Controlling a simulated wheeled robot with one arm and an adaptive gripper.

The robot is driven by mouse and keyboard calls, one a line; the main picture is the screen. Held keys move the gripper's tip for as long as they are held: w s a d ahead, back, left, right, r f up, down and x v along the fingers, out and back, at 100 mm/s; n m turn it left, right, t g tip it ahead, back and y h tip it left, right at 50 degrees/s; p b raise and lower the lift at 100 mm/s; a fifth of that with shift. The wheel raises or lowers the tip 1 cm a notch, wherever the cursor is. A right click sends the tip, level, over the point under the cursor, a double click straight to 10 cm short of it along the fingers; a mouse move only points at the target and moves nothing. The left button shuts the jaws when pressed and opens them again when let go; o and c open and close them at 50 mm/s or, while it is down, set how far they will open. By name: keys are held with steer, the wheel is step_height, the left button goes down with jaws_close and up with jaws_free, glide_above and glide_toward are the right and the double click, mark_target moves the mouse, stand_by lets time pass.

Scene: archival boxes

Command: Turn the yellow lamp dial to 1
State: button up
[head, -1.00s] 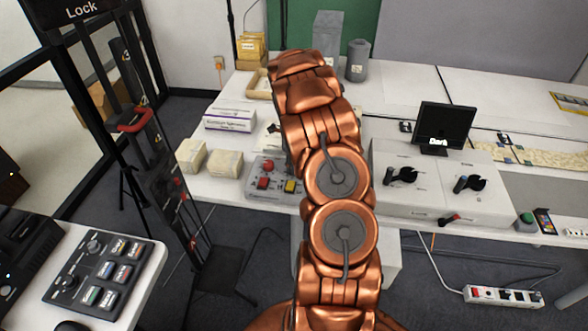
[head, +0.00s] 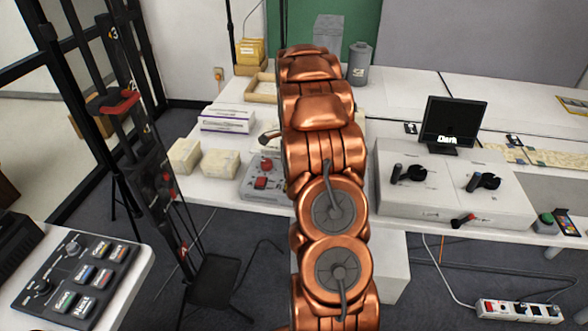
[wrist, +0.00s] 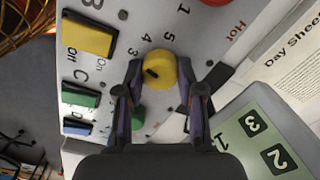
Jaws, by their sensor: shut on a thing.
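The yellow dial (wrist: 162,66) is round with a short black mark on its left side. It sits on a light grey panel (wrist: 105,70) in the wrist view, with the numerals 1, 5, 4 and 3 printed around its upper left. I cannot tell which numeral the mark points at. My gripper (wrist: 160,75) has one dark finger on each side of the dial and is shut on it. In the head view my arm covers the dial and gripper; part of a grey control box (head: 258,192) with red buttons shows beside the arm.
Yellow (wrist: 88,36), green (wrist: 80,95) and blue (wrist: 76,127) switches line the panel's left. A Day Sheet paper (wrist: 288,65) and a green numbered card (wrist: 262,135) lie to the right.

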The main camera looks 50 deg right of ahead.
steer(key=n+b, duration=0.3)
steer(key=n, duration=0.2)
steer(key=shift+f+n, duration=0.1)
steer(key=shift+n, duration=0.2)
steer(key=n+b, duration=0.1)
steer(key=n, duration=0.3)
steer(key=shift+n+b, duration=0.3)
steer(key=n+b, duration=0.1)
steer(key=n, duration=0.3)
steer(key=shift+n, duration=2.5)
steer(key=o, duration=1.2)
steer(key=shift+c, duration=0.2)
steer(key=shift+r, duration=0.25)
